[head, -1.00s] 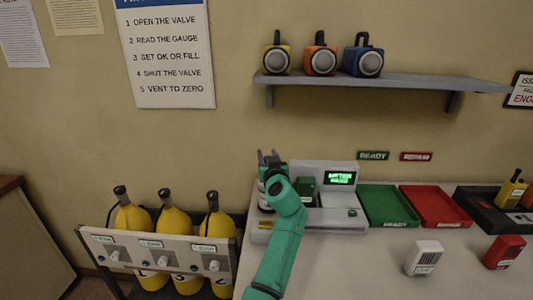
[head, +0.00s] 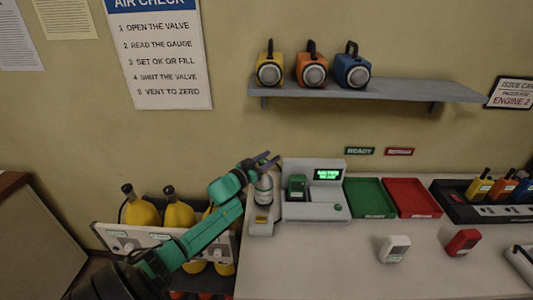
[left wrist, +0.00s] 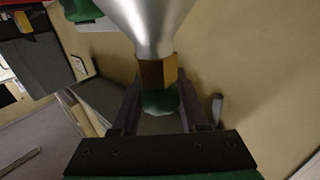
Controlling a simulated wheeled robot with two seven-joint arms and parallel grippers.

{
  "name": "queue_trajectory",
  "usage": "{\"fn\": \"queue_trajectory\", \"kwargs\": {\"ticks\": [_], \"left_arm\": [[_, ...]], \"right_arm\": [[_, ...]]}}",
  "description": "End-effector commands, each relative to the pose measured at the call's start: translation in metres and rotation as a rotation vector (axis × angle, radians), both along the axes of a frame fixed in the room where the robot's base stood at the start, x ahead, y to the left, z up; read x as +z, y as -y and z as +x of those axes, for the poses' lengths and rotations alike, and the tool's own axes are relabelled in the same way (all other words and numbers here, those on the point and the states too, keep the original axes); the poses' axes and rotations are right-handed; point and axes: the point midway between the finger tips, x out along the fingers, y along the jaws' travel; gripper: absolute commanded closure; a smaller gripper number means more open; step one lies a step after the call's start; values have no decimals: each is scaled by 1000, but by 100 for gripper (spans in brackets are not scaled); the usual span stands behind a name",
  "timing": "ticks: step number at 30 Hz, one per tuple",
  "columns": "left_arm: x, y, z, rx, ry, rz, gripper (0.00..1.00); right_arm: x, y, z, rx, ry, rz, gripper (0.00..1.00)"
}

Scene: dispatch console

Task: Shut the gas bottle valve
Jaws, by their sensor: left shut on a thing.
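The gas bottle (head: 263,189) is a small grey upright cylinder in a pale stand, left of the grey console. In the left wrist view the bottle (left wrist: 150,22) shows as a large silver body narrowing to a brass collar (left wrist: 157,71). Its valve, a dark green knob (left wrist: 160,102), sits past the collar between my fingers. My left gripper (head: 266,160) is at the bottle's top, shut on the valve knob. The fingers hide most of the valve in the head view. My right gripper is not in view.
The console (head: 312,196) has a lit green display and a green device on it. A green tray (head: 369,198) and a red tray (head: 411,198) lie right of it. Yellow cylinders (head: 178,213) stand in a rack at the left. A white device (head: 393,248) and a red one (head: 462,242) stand in front.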

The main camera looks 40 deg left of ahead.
Motion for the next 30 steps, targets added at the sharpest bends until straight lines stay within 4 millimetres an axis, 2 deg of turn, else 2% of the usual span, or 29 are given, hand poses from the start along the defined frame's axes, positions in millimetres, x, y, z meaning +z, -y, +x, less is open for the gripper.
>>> {"fn": "queue_trajectory", "kwargs": {"ticks": [9, 18, 24, 30], "left_arm": [[-10, 6, -1, -295, 2, 10, 100], [-8, 13, -4, -530, 5, 4, 100], [-5, 18, -5, -634, 3, 3, 100], [-3, 20, -7, -686, -1, 1, 100]], "right_arm": [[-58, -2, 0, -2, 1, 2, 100], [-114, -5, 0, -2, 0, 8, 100], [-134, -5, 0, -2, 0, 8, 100], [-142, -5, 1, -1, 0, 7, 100]]}}
